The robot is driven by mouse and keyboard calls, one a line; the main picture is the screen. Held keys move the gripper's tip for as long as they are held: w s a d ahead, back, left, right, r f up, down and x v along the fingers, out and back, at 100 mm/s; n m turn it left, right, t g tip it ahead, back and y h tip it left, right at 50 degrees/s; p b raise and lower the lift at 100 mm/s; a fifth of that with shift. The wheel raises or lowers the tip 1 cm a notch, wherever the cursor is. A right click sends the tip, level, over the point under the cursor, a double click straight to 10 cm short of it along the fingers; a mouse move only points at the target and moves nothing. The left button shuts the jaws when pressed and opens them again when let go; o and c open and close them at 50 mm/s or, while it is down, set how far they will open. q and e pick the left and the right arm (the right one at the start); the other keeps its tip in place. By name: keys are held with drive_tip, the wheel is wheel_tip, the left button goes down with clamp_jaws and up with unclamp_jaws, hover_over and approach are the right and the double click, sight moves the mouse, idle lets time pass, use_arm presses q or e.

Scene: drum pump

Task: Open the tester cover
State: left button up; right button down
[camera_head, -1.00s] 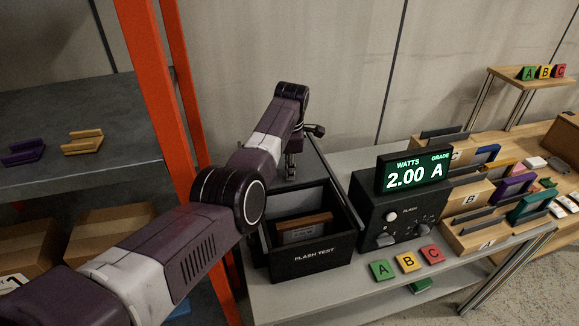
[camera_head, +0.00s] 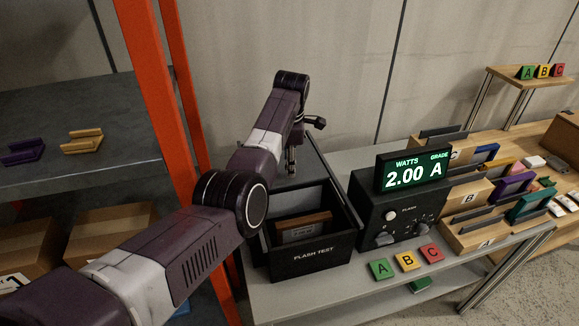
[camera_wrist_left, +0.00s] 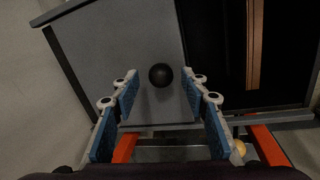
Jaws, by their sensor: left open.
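The black tester box labelled FLASH TEST (camera_head: 314,254) stands on the grey bench in the head view, and its front part is open at the top. A wood-edged panel (camera_head: 304,225) sits inside it. In the left wrist view a flat grey cover panel (camera_wrist_left: 110,45) with a round black knob (camera_wrist_left: 161,75) lies beside the dark opening. My left gripper (camera_wrist_left: 160,86) is open, with its blue-padded fingers on either side of the knob. I cannot tell whether they touch it. In the head view my left gripper (camera_head: 291,163) is small and partly hidden by my wrist. My right gripper is not in view.
The meter (camera_head: 398,210) reading 2.00 A stands right of the box. Letter tiles, including the green A tile (camera_head: 382,269), lie in front of it. A wooden rack (camera_head: 483,237) is further right. An orange post (camera_head: 158,100) stands close to my left arm.

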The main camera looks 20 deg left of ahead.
use_arm(q)
wheel_tip(320, 180, up, 9)
drive_tip(key=s, duration=0.1)
drive_tip(key=shift+s+d, duration=0.3)
drive_tip(key=shift+d, duration=0.05)
drive_tip(key=shift+f, duration=0.1)
